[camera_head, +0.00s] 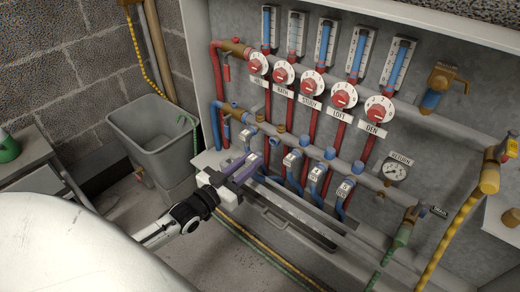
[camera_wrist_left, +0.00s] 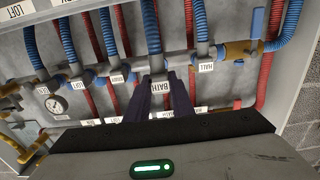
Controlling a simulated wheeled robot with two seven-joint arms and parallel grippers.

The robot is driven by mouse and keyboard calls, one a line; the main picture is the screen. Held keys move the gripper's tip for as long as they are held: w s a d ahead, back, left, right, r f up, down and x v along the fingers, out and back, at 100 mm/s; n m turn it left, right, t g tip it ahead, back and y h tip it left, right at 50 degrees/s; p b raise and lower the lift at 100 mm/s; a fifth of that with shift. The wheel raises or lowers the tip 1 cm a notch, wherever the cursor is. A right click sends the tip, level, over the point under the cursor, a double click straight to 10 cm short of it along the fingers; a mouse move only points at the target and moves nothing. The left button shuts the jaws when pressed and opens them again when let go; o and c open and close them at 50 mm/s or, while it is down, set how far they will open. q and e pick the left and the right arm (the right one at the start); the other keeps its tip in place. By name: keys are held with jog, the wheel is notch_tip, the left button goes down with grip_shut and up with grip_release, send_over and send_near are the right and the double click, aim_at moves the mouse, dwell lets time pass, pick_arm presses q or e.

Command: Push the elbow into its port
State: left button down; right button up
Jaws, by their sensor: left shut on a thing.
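The elbow is a small grey fitting with a white BATH tag (camera_wrist_left: 160,88), and a blue corrugated conduit (camera_wrist_left: 150,25) meets it. My left gripper (camera_wrist_left: 162,98) has its dark purple fingers on both sides of the BATH elbow and is shut on it. In the head view my left gripper (camera_head: 248,166) reaches the lower manifold from the left, and its fingers partly cover the elbow. The lower manifold pipe (camera_head: 365,179) carries the ports. I cannot tell whether the elbow is seated, as its inner end is hidden. My right gripper is not in view.
Neighbouring tagged elbows sit close by: HALL (camera_wrist_left: 205,67) on one side and STUDY (camera_wrist_left: 117,78) on the other. Red dials (camera_head: 311,83) and flow tubes stand above. A pressure gauge (camera_head: 395,172) is at right. A grey bin (camera_head: 155,135) stands left of the cabinet.

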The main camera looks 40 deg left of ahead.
aim_at(259, 154)
pick_arm(q)
jog(key=shift+r, duration=0.2)
jog(key=shift+w+f+b, duration=0.1)
jog(key=shift+w+b, duration=0.25)
jog(key=shift+b, duration=0.05)
jog(key=shift+w+d+b, duration=0.1)
jog(key=shift+w+b, duration=0.85)
jog(key=shift+w, duration=0.6)
jog(key=shift+w+b, duration=0.3)
jog(key=shift+w, duration=0.3)
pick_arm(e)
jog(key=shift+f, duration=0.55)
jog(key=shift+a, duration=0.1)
pick_arm(q)
jog(key=shift+d, duration=0.1)
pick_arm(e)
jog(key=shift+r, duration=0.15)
pick_arm(q)
jog(key=shift+w, duration=0.3)
jog(key=shift+p, duration=0.45)
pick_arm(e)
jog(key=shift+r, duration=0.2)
pick_arm(q)
jog(key=shift+w, duration=0.55)
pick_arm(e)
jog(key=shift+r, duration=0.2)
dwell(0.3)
